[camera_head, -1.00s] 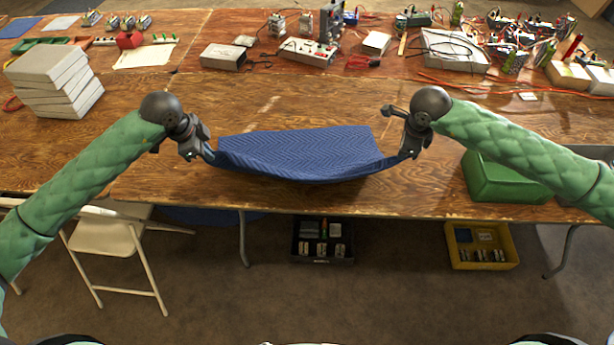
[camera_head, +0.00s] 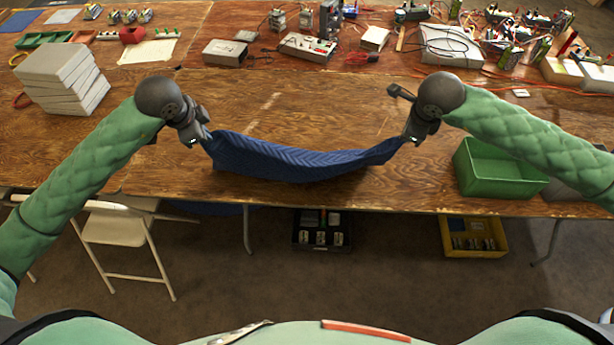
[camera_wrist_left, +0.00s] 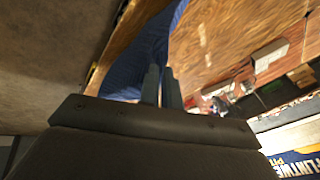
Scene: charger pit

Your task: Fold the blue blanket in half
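The blue blanket (camera_head: 298,163) hangs in a sagging curve between my two grippers, above and along the near part of the wooden table. Its near side faces the head camera, and whether its lower edge touches the table is hard to tell. My left gripper (camera_head: 207,138) is shut on its left corner. My right gripper (camera_head: 409,138) is shut on its right corner. In the left wrist view the blanket (camera_wrist_left: 140,62) runs away from the closed fingers (camera_wrist_left: 163,88), with the table edge beside it.
A green bin (camera_head: 498,170) stands right of the blanket on the table (camera_head: 290,98). Stacked white boxes (camera_head: 66,80) stand at the left. Electronics, a power supply (camera_head: 307,46) and cables fill the back. A folding chair (camera_head: 120,230) stands below left. The table middle is clear.

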